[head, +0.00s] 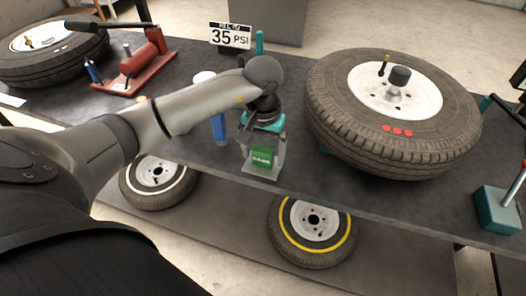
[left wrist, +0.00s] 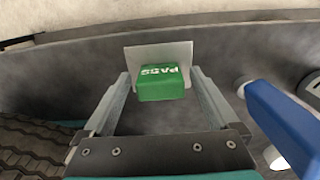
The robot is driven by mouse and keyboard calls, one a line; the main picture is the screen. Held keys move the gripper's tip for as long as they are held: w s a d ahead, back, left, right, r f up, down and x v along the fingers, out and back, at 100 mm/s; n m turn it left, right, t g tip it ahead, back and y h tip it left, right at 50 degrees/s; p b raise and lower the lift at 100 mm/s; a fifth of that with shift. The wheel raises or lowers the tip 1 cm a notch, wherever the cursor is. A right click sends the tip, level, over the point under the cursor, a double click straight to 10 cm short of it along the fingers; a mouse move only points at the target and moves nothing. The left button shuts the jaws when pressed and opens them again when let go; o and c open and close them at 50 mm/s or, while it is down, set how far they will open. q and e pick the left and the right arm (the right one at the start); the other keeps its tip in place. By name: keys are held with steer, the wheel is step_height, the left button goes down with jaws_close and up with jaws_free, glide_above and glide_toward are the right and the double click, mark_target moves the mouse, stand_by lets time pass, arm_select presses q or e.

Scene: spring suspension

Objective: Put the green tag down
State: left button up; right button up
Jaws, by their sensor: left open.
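The green tag (head: 262,157) reads "PASS" and sits at the front edge of the table, against a small pale plate (head: 262,174). In the left wrist view the green tag (left wrist: 163,83) lies between the two fingers, with the pale plate (left wrist: 150,52) behind it. My left gripper (head: 263,164) points down over the tag. My right gripper is not in view.
A tire with three red dots (head: 400,165) lies right of my left gripper. A blue upright object (head: 219,128) stands close on the left. A red tool (head: 135,68) and a "35 PSI" sign (head: 230,36) stand farther back. Two wheels rest below the table.

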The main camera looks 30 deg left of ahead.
mark_target(263, 150)
arm_select(q)
step_height(263, 150, up, 12)
steer(key=p, duration=0.1)
stand_by(0.6)
